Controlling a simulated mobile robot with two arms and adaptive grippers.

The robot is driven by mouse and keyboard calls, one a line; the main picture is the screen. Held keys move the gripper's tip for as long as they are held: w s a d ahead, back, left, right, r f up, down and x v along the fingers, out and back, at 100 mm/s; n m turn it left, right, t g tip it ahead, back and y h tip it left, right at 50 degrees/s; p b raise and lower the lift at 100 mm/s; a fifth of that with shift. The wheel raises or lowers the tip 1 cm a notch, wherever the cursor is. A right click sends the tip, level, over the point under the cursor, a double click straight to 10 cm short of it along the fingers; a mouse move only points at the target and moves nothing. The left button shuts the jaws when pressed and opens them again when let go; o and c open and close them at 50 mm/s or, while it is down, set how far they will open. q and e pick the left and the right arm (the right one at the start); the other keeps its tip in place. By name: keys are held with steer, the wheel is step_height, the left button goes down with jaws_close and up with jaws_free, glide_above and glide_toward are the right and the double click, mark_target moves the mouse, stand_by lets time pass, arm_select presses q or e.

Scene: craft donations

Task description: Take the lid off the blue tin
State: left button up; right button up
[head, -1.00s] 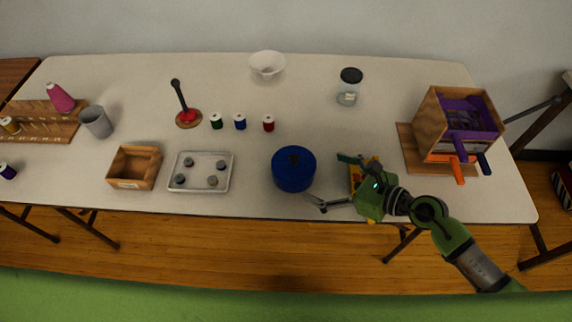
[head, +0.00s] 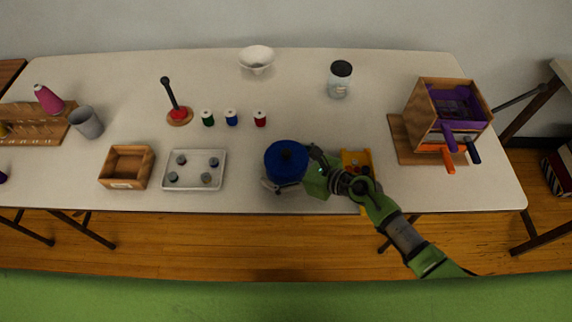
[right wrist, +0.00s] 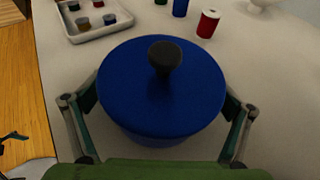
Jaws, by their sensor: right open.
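The blue tin (head: 285,174) stands upright near the front edge of the table. Its blue lid (head: 279,160) with a black knob sits on top. In the right wrist view the lid (right wrist: 140,90) and its knob (right wrist: 165,56) fill the middle, with a little of the tin wall below the rim. My right gripper (head: 290,170) is open, with one finger on each side of the tin; in the right wrist view its fingers (right wrist: 163,105) flank the lid. I cannot tell whether they touch it. My left gripper is not in view.
A metal tray (head: 222,176) with several small pieces is left of the tin. A yellow box (head: 352,156) is just right of it, partly behind my arm. Thread spools (head: 231,118) stand behind. A wooden holder (head: 425,102) is far right. The table between is clear.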

mark_target(283, 156)
steer(key=shift+d, duration=0.1)
steer(key=shift+c, duration=0.3)
steer(key=c, duration=1.2)
steer(key=shift+r, duration=0.6)
step_height(283, 156, up, 3)
steer(key=shift+f+p, duration=0.2)
steer(key=shift+p, duration=0.4)
steer(key=s+r+p, duration=0.1)
steer(key=s+r, duration=0.1)
steer(key=s+d+r+p, duration=0.1)
steer(key=s+r, duration=0.1)
steer(key=r, duration=0.1)
steer(key=shift+s+d, duration=0.2)
steer(key=shift+s, duration=0.05)
steer(key=s+d+r, duration=0.1)
steer(key=s, duration=0.2)
steer(key=s+d+r, duration=0.1)
steer(key=s+r, duration=0.1)
steer(key=s, duration=0.1)
steer(key=s+d+r, duration=0.1)
steer(key=s, duration=0.2)
steer(key=shift+r, duration=0.15)
steer(key=shift+o, duration=0.4)
steer(key=shift+w, duration=0.1)
